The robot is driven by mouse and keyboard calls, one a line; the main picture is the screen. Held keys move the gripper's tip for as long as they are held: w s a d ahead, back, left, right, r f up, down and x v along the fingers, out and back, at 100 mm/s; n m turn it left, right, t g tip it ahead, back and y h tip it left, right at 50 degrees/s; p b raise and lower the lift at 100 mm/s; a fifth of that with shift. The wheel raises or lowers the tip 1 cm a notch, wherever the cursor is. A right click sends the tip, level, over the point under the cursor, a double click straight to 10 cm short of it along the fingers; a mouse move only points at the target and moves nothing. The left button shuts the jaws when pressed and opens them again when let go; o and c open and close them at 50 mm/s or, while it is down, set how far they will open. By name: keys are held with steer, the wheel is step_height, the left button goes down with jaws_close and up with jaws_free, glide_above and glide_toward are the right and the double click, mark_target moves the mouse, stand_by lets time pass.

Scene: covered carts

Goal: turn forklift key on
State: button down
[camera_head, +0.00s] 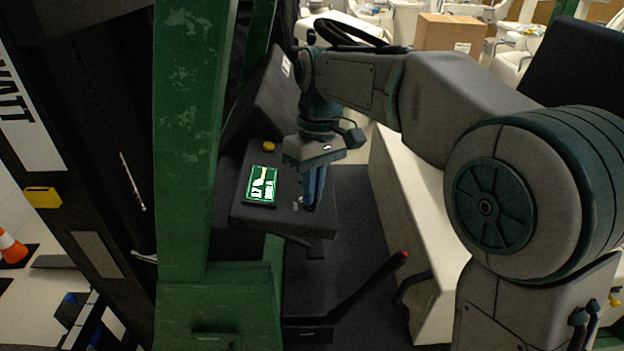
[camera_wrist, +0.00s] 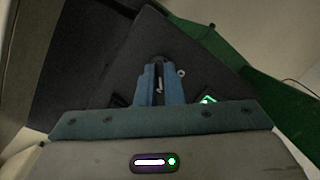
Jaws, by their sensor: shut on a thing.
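My gripper (camera_head: 312,200) points down at the right side of the forklift's dark dash panel (camera_head: 243,214). In the wrist view my gripper (camera_wrist: 161,83) has its two blue fingers close together at the panel, shut on a small key (camera_wrist: 159,84) between them. The key is mostly hidden by the fingers, and I cannot tell its turn angle. A small pale round part (camera_wrist: 181,73) shows just right of the fingers. A lit green display (camera_head: 262,186) is on the panel left of my gripper; its edge shows in the wrist view.
A yellow button (camera_head: 269,146) sits on the panel above the display. A green post (camera_head: 190,130) stands close on the left. A black steering wheel (camera_head: 350,34) is behind my arm. A red-tipped lever (camera_head: 404,256) rises below right.

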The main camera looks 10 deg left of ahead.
steer(key=shift+m+p, duration=0.35)
steer(key=shift+m, duration=0.55)
steer(key=c, duration=1.6)
jaws_free()
steer(key=shift+o, duration=0.2)
steer(key=shift+w+r, duration=0.1)
step_height(320, 180, up, 13)
steer(key=w, duration=0.2)
steer(key=shift+w+d+r+p, duration=0.15)
steer(key=shift+w+d+p, duration=0.2)
steer(key=shift+d, duration=0.1)
